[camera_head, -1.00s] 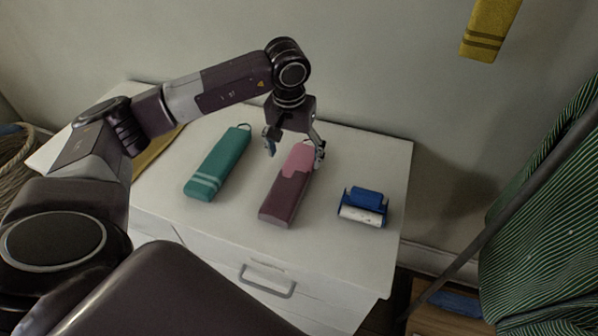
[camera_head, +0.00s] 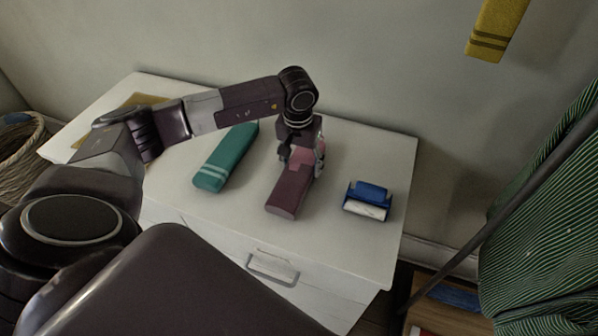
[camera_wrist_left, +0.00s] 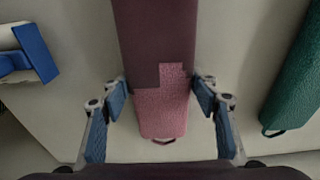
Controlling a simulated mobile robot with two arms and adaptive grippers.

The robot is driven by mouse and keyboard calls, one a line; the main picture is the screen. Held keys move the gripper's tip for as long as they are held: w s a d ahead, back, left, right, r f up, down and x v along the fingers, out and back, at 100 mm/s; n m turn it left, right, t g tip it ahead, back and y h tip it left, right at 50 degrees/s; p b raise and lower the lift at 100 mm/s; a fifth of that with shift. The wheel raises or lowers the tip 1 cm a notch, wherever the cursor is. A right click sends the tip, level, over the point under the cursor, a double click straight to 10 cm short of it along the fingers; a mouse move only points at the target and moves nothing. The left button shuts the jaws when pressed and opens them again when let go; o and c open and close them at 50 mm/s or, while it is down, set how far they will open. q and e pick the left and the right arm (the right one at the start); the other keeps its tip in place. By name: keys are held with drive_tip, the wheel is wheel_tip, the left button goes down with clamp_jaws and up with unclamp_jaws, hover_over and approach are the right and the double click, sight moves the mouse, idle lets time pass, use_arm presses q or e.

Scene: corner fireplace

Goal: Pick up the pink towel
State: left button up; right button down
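The pink towel (camera_head: 290,192) is a long folded bar, dark maroon at the near end and pink at the far end, lying flat on the white cabinet top. My left gripper (camera_head: 302,160) points down over its pink end. In the left wrist view the towel (camera_wrist_left: 162,112) lies between the two blue-padded fingers of the left gripper (camera_wrist_left: 161,96). The fingers are spread, one on each side and very close to the towel's edges; I cannot tell whether they touch it. My right gripper is not in view.
A teal towel (camera_head: 227,160) lies left of the pink one. A blue and white object (camera_head: 368,201) lies to the right. The white cabinet (camera_head: 340,240) stands against the wall. A yellow towel (camera_head: 495,30) hangs above right. A striped green cloth (camera_head: 540,220) hangs at far right.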

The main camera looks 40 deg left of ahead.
use_arm(q)
drive_tip(key=c, duration=0.6)
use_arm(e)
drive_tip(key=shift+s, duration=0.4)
use_arm(q)
drive_tip(key=shift+c, duration=0.2)
drive_tip(key=shift+r, duration=0.15)
